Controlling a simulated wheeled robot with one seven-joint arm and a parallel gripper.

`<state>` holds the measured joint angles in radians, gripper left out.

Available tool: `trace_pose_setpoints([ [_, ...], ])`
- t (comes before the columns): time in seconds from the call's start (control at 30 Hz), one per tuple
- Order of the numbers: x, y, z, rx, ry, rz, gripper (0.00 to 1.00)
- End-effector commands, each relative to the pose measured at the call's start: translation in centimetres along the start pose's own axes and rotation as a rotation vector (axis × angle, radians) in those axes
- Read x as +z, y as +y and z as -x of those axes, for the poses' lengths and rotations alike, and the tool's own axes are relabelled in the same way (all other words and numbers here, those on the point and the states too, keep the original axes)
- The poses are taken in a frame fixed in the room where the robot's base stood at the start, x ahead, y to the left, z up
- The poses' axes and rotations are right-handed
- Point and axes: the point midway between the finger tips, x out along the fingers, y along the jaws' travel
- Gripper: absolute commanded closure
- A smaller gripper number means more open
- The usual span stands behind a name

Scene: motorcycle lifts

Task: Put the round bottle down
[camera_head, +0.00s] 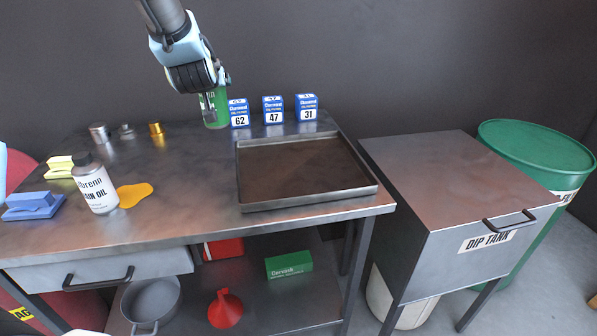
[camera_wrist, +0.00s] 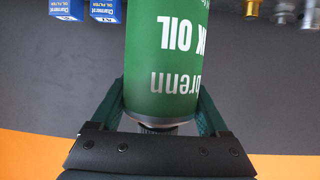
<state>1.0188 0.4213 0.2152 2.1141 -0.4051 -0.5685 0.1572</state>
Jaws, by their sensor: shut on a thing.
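My gripper (camera_head: 209,98) is at the back of the workbench, pointing down and shut on a green round bottle (camera_head: 220,112). In the wrist view, the bottle (camera_wrist: 178,60) shows white "OIL" lettering, and its dark cap end is close to my palm. The fingers (camera_wrist: 160,112) lie on both sides of its top end. The bottle looks upright, just left of the blue box marked 62. I cannot tell whether its base touches the metal bench top (camera_head: 190,165).
Blue boxes (camera_head: 273,111) stand right of the bottle, with a shallow tray (camera_head: 310,198) in front. Small metal parts (camera_head: 127,132) and a brass one (camera_head: 157,130) stand left. A white oil bottle (camera_head: 97,188) stands by an orange patch (camera_head: 134,195). Bench space between is clear.

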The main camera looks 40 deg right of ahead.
Motion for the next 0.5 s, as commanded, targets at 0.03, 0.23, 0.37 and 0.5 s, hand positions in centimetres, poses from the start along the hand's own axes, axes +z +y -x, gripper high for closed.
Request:
trace_pose_setpoints([
  [0.03,0.2,1.4,0.3,0.053,0.002,-0.023,1.00],
  [0.23,1.6,7.1,2.3,0.274,0.001,-0.114,1.00],
  [0.37,2.9,10.4,4.2,0.415,0.001,-0.172,1.00],
  [0.5,4.5,13.2,6.2,0.546,0.001,-0.226,1.00],
])
